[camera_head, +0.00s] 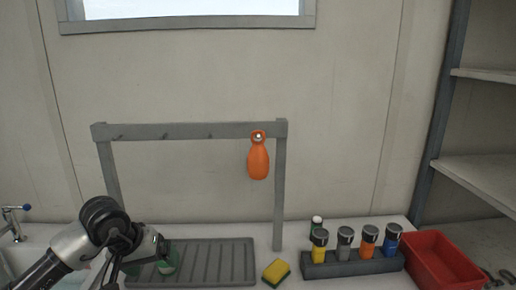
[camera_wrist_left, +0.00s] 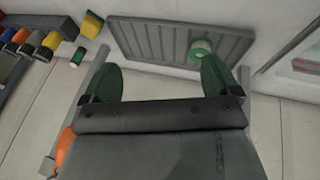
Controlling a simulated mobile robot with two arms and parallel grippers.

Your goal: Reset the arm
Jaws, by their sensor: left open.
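My left gripper (camera_head: 118,272) is at the lower left of the head view, over the sink side and the left end of the grey ribbed tray (camera_head: 215,262). In the left wrist view its two green-padded fingers (camera_wrist_left: 160,82) are wide apart with nothing between them. A green and white round item (camera_wrist_left: 202,48) sits on the tray beyond the fingers; part of it shows beside the gripper in the head view (camera_head: 168,262). My right gripper is not in view.
An orange bottle (camera_head: 258,162) hangs from the grey rail (camera_head: 180,131). A yellow sponge (camera_head: 276,271), a rack (camera_head: 350,265) of several capped bottles, a small dark bottle with a white cap (camera_head: 316,224) and a red bin (camera_head: 440,260) stand rightward. Shelves (camera_head: 480,178) border the right.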

